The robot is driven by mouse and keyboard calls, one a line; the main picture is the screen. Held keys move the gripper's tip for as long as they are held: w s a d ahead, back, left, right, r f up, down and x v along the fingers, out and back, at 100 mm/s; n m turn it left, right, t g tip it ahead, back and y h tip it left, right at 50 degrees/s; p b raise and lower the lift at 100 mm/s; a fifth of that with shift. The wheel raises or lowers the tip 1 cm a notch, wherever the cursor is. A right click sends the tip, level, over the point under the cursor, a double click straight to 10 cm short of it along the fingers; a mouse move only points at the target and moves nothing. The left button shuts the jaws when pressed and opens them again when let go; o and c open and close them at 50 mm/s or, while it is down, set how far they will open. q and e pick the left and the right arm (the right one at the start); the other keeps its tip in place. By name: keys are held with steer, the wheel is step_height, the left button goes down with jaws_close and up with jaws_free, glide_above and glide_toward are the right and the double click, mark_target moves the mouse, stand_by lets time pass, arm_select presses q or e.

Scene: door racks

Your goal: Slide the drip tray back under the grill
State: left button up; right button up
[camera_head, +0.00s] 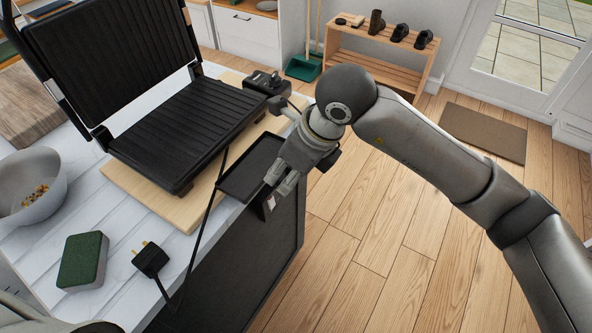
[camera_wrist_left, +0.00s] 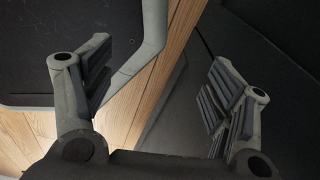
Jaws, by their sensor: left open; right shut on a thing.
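The grill (camera_head: 190,130) stands open on the counter at the left of the head view, its ribbed lid (camera_head: 105,45) raised. The shallow black drip tray (camera_head: 247,168) is out beside the grill's right side, close to the counter's edge. A cable passes between them. My right gripper (camera_head: 275,190) is shut on the drip tray at its outer right side; the exact contact is partly hidden by the fingers. My left gripper (camera_wrist_left: 160,88) is open with nothing between its fingers in the left wrist view, low near dark panels and the wooden floor.
A wooden board (camera_head: 205,205) lies under the grill. A black plug (camera_head: 150,260), a green sponge (camera_head: 83,262) and a grey bowl (camera_head: 32,190) are on the counter's near left. A wooden shoe rack (camera_head: 375,62) and a doormat (camera_head: 485,130) stand off across open floor.

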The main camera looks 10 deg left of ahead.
mark_target(243, 156)
steer(key=shift+w+a+p, duration=0.15)
steer(key=shift+w+a, duration=0.2)
steer(key=shift+a, duration=0.55)
steer(key=shift+w+a+p, duration=0.15)
steer(key=shift+w+a, duration=0.15)
steer(key=shift+a, duration=0.55)
steer(key=shift+w+a+f+b, duration=0.1)
steer(key=shift+w+a+b, duration=0.15)
steer(key=shift+a, duration=0.3)
steer(key=shift+w+a+b, duration=0.1)
steer(key=shift+a+b, duration=0.15)
steer(key=shift+a, duration=0.3)
steer(key=shift+w+a+b, duration=0.3)
steer(key=shift+w+a, duration=0.05)
steer(key=shift+a, duration=0.55)
steer(key=shift+w+a+b, duration=0.3)
steer(key=shift+w+a, duration=0.05)
steer(key=shift+a, duration=0.55)
steer(key=o, duration=1.1)
steer(key=v, duration=1.2)
